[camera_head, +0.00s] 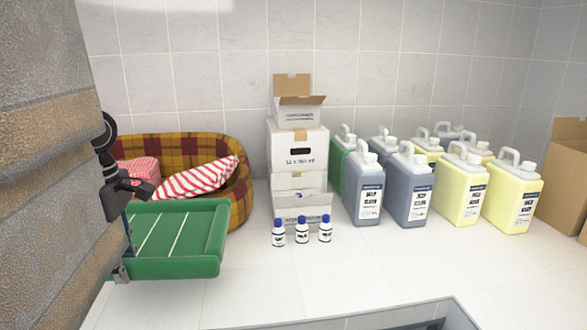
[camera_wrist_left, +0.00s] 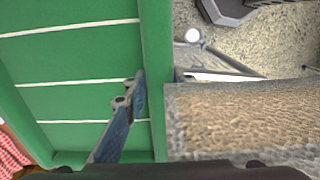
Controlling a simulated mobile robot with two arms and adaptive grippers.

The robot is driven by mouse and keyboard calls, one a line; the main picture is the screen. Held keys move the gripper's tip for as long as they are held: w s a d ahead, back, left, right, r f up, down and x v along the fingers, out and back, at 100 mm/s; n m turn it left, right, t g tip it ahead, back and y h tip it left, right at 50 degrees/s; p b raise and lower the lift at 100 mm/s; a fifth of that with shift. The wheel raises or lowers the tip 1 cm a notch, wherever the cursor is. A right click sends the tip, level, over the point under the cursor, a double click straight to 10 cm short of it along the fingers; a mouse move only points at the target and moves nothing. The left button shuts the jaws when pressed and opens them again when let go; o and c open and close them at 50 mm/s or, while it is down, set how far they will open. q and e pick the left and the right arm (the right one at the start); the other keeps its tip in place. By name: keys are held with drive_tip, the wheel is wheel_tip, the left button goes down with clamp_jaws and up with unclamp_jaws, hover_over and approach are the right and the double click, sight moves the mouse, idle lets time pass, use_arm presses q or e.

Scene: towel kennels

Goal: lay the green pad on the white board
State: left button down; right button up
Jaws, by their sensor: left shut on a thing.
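The green pad (camera_head: 182,238) is a shallow tray-like piece with raised edges and thin white lines, at the left in the head view. It is tilted and fills the left of the left wrist view (camera_wrist_left: 70,75). My left gripper (camera_head: 124,252) is shut on the pad's near-left rim. In the left wrist view one bluish finger (camera_wrist_left: 122,120) lies on the inner side of the rim and the other is on the outer side. I cannot make out a separate white board. My right gripper is not in view.
A rough brown layered mass (camera_head: 45,150) fills the left edge. Behind the pad is a plaid pet bed (camera_head: 185,148) with striped cushions. Stacked boxes (camera_head: 297,150), small bottles (camera_head: 302,231) and several jugs (camera_head: 411,190) stand on the white tiles.

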use_arm(q)
drive_tip(key=s+d+f+m+b, duration=0.3)
drive_tip(key=s+d+f+m, duration=1.1)
drive_tip(key=d+f+m, duration=0.3)
drive_tip(key=f+m, duration=0.1)
drive_tip(key=m, duration=0.2)
drive_tip(key=shift+s+d+b, duration=0.15)
drive_tip(key=shift+s+b, duration=0.15)
drive_tip(key=shift+b, duration=0.1)
drive_tip(key=shift+w+r, duration=0.1)
drive_tip(key=shift+r, duration=0.05)
drive_tip(key=w+a+r+n+p, duration=0.1)
drive_tip(key=w+a+r+n, duration=0.4)
drive_tip(key=a+r+n, duration=0.1)
drive_tip(key=w+a+r+n+p, duration=0.2)
drive_tip(key=w+a+r+n, duration=0.2)
drive_tip(key=a+r+n, duration=0.2)
drive_tip(key=w+a+r+n+p, duration=0.1)
drive_tip(key=w+a+r+n, duration=0.4)
drive_tip(key=n, duration=0.4)
drive_tip(key=shift+w+a+r, duration=0.2)
drive_tip(key=shift+a+r, duration=0.15)
drive_tip(key=shift+r, duration=0.15)
drive_tip(key=shift+w+a+r, duration=0.15)
drive_tip(key=shift+a+r, duration=0.2)
drive_tip(key=shift+r, duration=0.1)
drive_tip(key=shift+f, duration=0.15)
